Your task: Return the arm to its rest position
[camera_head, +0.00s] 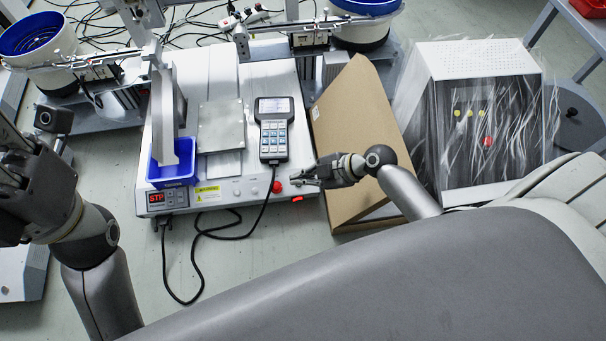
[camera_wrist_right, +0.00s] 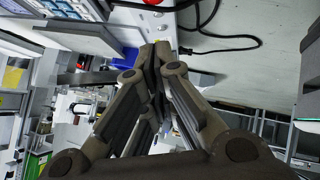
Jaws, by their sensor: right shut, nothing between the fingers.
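My right gripper (camera_head: 308,178) is at the front right corner of the white machine, close to the red button (camera_head: 277,187) and apart from it by a small gap in the picture. In the right wrist view its fingers (camera_wrist_right: 156,50) are closed together with nothing between them. My left arm comes in from the left. Its gripper (camera_head: 14,165) is partly cut off by the picture edge, and its fingers do not show clearly. The white machine (camera_head: 222,82) carries a handheld keypad controller (camera_head: 273,130), a blue tray (camera_head: 172,172) and a front panel with a red display.
A cardboard box (camera_head: 350,120) stands just right of the machine. A plastic-wrapped metal cabinet (camera_head: 485,130) is farther right. Blue bowl feeders (camera_head: 30,35) stand at the back. A black cable (camera_head: 195,250) hangs over the machine's front onto the floor.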

